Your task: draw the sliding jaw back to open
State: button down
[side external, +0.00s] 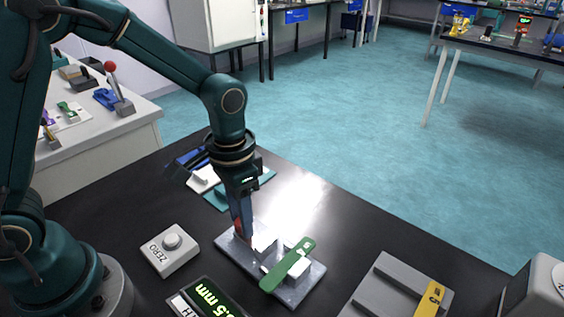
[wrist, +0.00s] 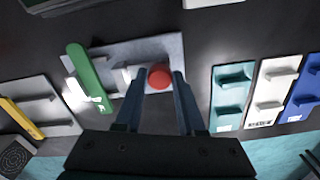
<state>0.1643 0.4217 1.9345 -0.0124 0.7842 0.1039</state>
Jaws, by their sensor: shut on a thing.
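A grey base plate (side external: 312,286) lies on the black bench; it also shows in the wrist view (wrist: 172,48). On it the pale sliding jaw (side external: 264,246) stands a short gap from a second pale block (side external: 298,267). A green bar (side external: 287,266) lies across that second block, and shows in the wrist view (wrist: 88,77). A red knob (wrist: 160,77) is beside the sliding jaw (wrist: 131,75). My gripper (wrist: 163,82) points down with a finger on either side of the knob, shut on it. In the side view my gripper (side external: 242,232) mostly hides the knob.
A ZERO button box (side external: 170,250) and a green digital readout (side external: 206,298), partly cut off, stand near the plate. A grey fixture with a yellow bar (side external: 427,300) is at right. Teal, white and blue holders (wrist: 232,92) lie on the other side. Bare bench separates them.

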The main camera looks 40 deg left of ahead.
jog(key=shift+a, duration=0.3)
jog(key=c, duration=0.5)
grip_release()
jog(key=shift+d, duration=0.1)
jog(key=shift+r, duration=2.6)
notch_tip(320, 180, up, 4)
jog(key=r+t, duration=0.1)
jog(key=t, duration=0.1)
send_over(236, 234)
jog(key=s+a+r+n+t, duration=0.1)
jog(key=s+a+n+t, duration=0.2)
jog(key=s, duration=0.6)
jog(key=shift+a+r+t, duration=0.3)
jog(key=shift+a, duration=0.05)
